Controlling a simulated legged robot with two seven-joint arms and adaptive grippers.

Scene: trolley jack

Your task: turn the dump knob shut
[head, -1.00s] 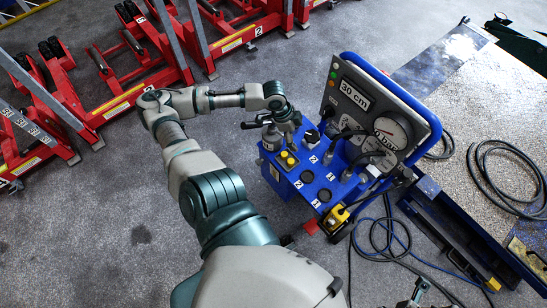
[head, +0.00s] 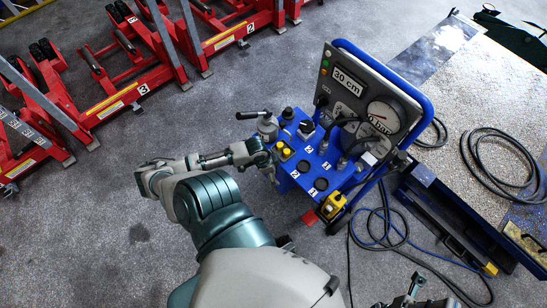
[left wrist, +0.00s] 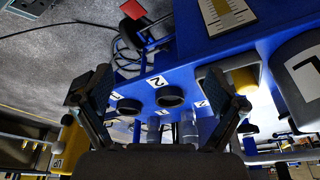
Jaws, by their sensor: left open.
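The blue control console (head: 312,160) stands right of centre in the head view. Black knobs sit on its top, one near the back left corner (head: 288,113) and one beside it (head: 306,127); I cannot tell which is the dump knob.
A grey panel with a 30 cm display (head: 350,78) and a gauge (head: 383,115) rises behind the console. A lever valve (head: 266,122) stands at its left corner. A yellow box (head: 332,206) hangs in front. Cables (head: 385,225) lie on the floor. Red jacks (head: 110,95) stand left.

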